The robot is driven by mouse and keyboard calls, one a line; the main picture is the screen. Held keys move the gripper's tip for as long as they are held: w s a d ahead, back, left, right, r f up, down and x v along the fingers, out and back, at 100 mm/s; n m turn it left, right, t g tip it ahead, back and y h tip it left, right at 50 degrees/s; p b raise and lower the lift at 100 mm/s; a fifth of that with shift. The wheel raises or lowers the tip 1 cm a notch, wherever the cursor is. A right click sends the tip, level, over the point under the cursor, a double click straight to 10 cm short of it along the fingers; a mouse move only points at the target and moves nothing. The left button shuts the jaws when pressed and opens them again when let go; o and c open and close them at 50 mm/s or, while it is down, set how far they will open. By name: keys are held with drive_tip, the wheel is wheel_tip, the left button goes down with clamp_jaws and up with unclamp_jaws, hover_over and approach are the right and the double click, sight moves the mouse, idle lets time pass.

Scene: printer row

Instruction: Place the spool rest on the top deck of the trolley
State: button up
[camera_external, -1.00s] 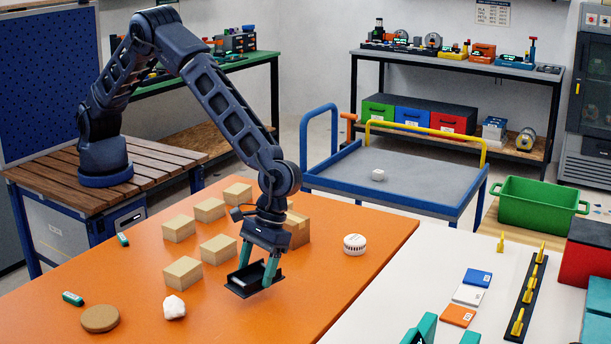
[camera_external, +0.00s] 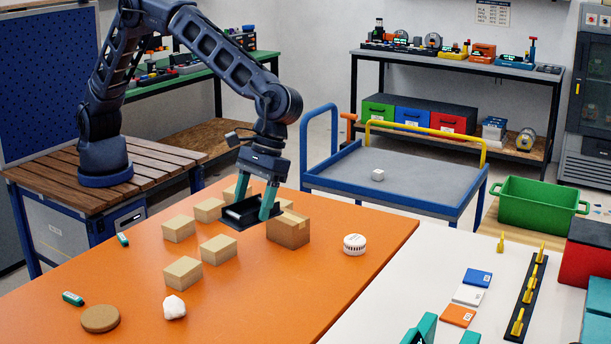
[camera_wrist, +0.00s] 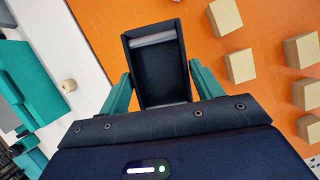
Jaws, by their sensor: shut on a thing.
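The spool rest, a small black open tray (camera_external: 236,216) with a grey roller across it, is held by my gripper (camera_external: 256,204). The teal fingers are shut on its two sides, and it hangs above the orange table near the cardboard boxes. In the wrist view the spool rest (camera_wrist: 158,80) sits between the fingers of my gripper (camera_wrist: 160,90), with the grey roller at its far end. The trolley (camera_external: 400,185) has a grey top deck with blue edges and a yellow rail, and stands behind the table, right of my gripper. A small white block (camera_external: 377,175) sits on its deck.
Several cardboard boxes (camera_external: 288,230) stand on the orange table (camera_external: 250,290). A white round thing (camera_external: 355,244), a white lump (camera_external: 174,307) and a brown disc (camera_external: 100,318) are also there. A green bin (camera_external: 540,205) is right of the trolley. Most of the deck is clear.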

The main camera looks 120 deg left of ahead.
drive_tip(key=w+a+n+t, duration=0.1)
drive_tip(key=w+a+n, duration=0.15)
drive_tip(key=a, duration=1.25)
drive_tip(key=w+a+f+n+t, duration=0.15)
drive_tip(key=a+n, duration=0.25)
drive_tip(key=a, duration=1.1)
drive_tip(key=w+a+r+n+t, duration=0.15)
drive_tip(key=a+n, duration=0.25)
drive_tip(key=a, duration=1.1)
drive_tip(key=n+t+y, duration=0.1)
drive_tip(key=n+y, duration=0.3)
drive_tip(key=n, duration=0.6)
hover_over(374, 167)
drive_tip(key=s, duration=0.1)
drive_tip(key=f, duration=2.1)
drive_tip(key=shift+s+d+f, duration=0.1)
drive_tip(key=shift+s+f, duration=0.15)
drive_tip(key=shift+f, duration=0.1)
drive_tip(key=shift+f, duration=0.15)
drive_tip(key=o, duration=1.3)
